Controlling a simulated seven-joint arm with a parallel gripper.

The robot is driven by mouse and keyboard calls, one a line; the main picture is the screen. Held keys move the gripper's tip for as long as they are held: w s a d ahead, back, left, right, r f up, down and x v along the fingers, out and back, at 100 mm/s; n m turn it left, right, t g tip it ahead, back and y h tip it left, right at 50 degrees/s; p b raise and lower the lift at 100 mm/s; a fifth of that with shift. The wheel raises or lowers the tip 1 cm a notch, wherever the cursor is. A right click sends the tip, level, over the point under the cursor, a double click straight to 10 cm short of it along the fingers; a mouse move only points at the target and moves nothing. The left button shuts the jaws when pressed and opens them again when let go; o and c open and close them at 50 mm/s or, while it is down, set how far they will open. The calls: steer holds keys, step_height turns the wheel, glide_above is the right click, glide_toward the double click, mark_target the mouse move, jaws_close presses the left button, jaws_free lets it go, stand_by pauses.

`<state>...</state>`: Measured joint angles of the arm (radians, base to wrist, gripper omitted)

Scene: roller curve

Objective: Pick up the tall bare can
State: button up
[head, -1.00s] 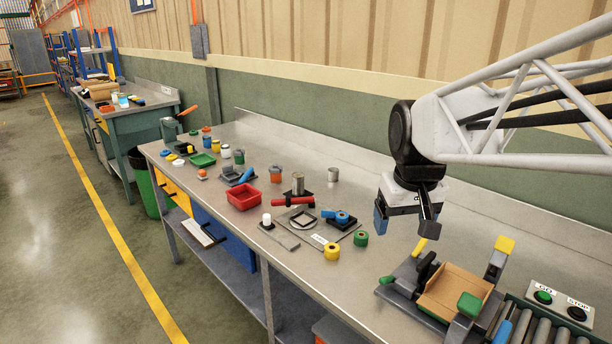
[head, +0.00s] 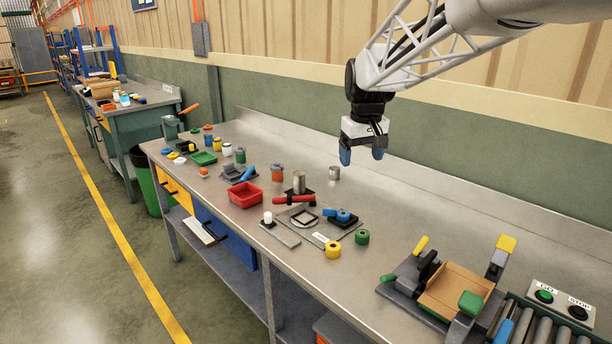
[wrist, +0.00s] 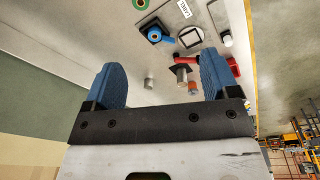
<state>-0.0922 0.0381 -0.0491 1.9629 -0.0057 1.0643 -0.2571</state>
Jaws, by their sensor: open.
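The tall bare can (head: 299,182) is a plain grey metal cylinder standing upright on a dark base on the workbench. It also shows in the wrist view (wrist: 181,74), between the fingers and nearer the right one. A shorter bare can (head: 334,173) stands to its right and farther back; in the wrist view it (wrist: 149,83) shows left of the tall can. My gripper (head: 362,156) has blue fingers pointing down. It is open and empty, in the air well above the bench, to the right of both cans. Nothing hides the tall can in the head view.
A red-handled tool (head: 294,200) lies just in front of the tall can. An orange-topped jar (head: 277,173) stands to its left, and a red bin (head: 245,195) beyond that. A blue part (head: 343,215) and a green ring (head: 362,237) lie front right. A wall runs behind the bench.

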steer(key=w+a+f+n, duration=0.15)
steer(key=w+a, duration=0.25)
steer(key=w, duration=0.8)
steer(key=n+g, duration=0.1)
steer(key=n, duration=0.2)
glide_above(299, 173)
steer(key=f, duration=1.7)
steer(key=shift+s+d, duration=0.3)
steer(key=shift+s, duration=0.1)
steer(key=shift+w+a+f+n, duration=0.25)
steer(key=shift+w+f, duration=0.15)
steer(key=shift+w, duration=0.05)
steer(key=shift+f, duration=0.1)
steer(key=shift+f, duration=1.2)
steer(key=shift+f, duration=0.1)
steer(key=shift+s+f, duration=0.1)
steer(key=shift+f, duration=2.4)
